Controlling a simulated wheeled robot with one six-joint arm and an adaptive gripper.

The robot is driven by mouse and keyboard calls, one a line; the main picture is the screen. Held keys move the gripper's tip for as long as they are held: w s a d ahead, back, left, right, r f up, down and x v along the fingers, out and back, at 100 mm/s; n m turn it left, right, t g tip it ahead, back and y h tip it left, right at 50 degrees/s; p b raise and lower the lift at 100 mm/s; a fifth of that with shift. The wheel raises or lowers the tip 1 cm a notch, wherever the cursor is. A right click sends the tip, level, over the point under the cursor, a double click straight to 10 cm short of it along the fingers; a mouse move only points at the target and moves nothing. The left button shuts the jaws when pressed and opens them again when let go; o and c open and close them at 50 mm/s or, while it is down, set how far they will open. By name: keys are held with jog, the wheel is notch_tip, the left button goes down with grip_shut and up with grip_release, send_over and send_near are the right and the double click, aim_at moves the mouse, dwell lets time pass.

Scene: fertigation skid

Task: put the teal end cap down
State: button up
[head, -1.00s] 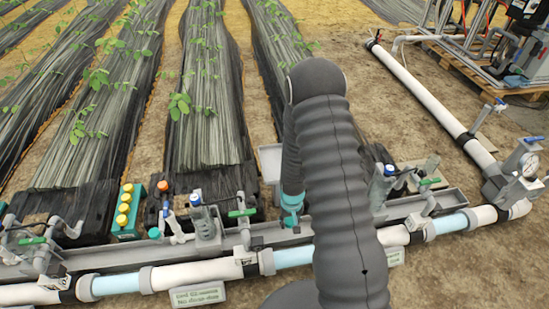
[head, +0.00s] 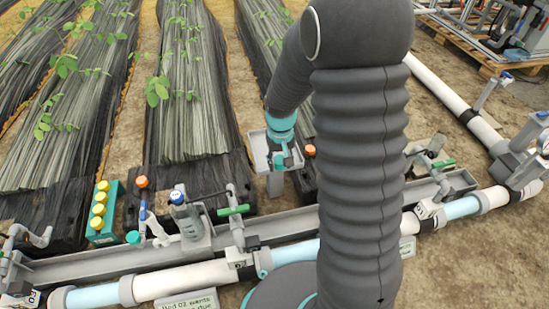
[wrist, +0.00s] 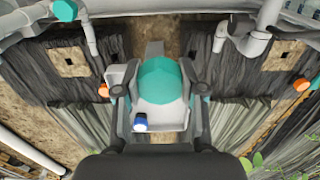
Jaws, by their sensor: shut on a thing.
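My gripper (wrist: 161,88) is shut on the teal end cap (wrist: 160,79), which sits between its two fingers in the wrist view. In the head view my gripper (head: 280,160) points down at a pale grey tray (head: 258,150) on a post, at its right part. The tray also shows under the cap in the wrist view (wrist: 165,117). A small blue-topped white object (wrist: 140,122) is in or over the tray, beside the cap. I cannot tell whether the cap touches the tray.
The pipe manifold (head: 180,283) with blue and green-handled valves runs in front of the tray. A teal crate with yellow caps (head: 103,213) and another teal cap (head: 133,237) are at left. Orange caps (head: 310,150) stand near. Black-covered crop rows (head: 190,90) lie behind.

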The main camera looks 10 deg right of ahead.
jog(key=r, duration=0.1)
jog(key=s+r+b, duration=0.1)
jog(key=shift+s+r, duration=0.1)
jog(key=shift+r, duration=0.2)
jog(key=w+f, duration=0.2)
jog(key=w, duration=0.1)
jog(key=w+f+b, duration=0.1)
jog(key=w+f, duration=0.1)
jog(key=w, duration=0.2)
jog(key=w+a+f, duration=0.1)
jog(key=w+f, duration=0.1)
jog(key=w, duration=0.2)
jog(key=shift+w+f+b, duration=0.15)
jog(key=shift+f+b, duration=0.15)
jog(key=shift+b, duration=0.05)
jog(key=shift+f+b, duration=0.45)
jog(key=shift+f, duration=1.55)
jog(key=shift+f+b, duration=0.35)
jog(key=shift+f, duration=0.25)
jog(key=o, duration=1.1)
jog(key=shift+r, duration=0.1)
